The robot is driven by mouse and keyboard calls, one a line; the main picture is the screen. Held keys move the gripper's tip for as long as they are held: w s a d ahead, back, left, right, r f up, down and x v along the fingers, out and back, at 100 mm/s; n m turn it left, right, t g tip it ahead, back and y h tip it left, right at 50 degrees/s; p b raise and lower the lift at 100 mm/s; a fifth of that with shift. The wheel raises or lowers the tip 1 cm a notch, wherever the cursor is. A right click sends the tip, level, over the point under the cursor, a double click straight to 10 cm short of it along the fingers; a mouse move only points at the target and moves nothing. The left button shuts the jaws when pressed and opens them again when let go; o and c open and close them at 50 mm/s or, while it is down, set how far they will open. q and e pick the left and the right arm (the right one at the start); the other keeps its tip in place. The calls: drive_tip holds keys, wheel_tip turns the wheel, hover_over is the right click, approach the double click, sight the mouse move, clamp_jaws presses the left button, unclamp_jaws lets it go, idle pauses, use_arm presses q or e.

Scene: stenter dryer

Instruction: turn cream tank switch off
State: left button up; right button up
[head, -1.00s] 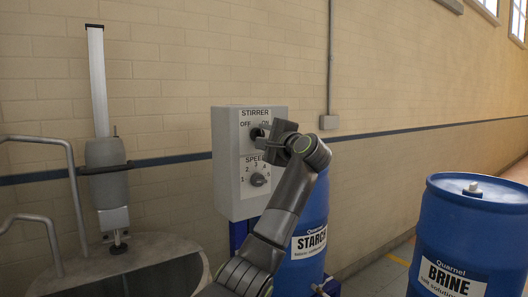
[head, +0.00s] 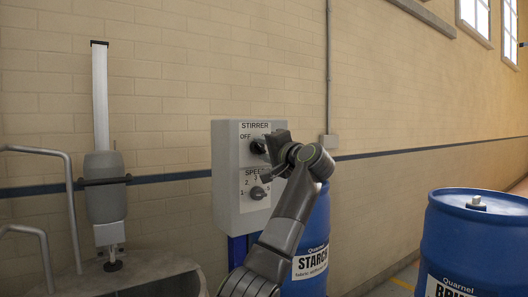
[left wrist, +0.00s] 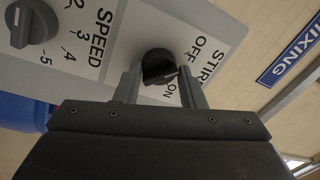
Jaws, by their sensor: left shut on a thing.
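The grey stirrer control box (head: 226,180) is on the brick wall in the head view, with OFF and ON printed above a black rotary switch (head: 258,146). The switch also shows in the left wrist view (left wrist: 158,64), between my two fingers. My left gripper (head: 270,147) is shut on the switch knob; in the wrist view the fingertips (left wrist: 158,78) stand on either side of it. In the head view the gripper hides the ON label and part of the knob. I cannot tell exactly where the knob points. My right gripper is not in view.
A speed dial (head: 257,193) sits just below the switch. A blue STARCH drum (head: 318,232) stands behind my left arm, and another blue drum (head: 470,240) stands at right. A tank (head: 150,272) with a stirrer (head: 105,190) and grey rails (head: 70,200) is at left.

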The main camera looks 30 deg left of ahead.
use_arm(q)
drive_tip(key=shift+f, duration=0.35)
drive_tip(key=o, duration=1)
drive_tip(key=shift+r, duration=0.1)
drive_tip(key=shift+c, duration=0.2)
drive_tip(key=shift+r, duration=0.1)
drive_tip(key=b+v, duration=0.4)
drive_tip(key=v, duration=1.3)
drive_tip(key=shift+d, duration=0.2)
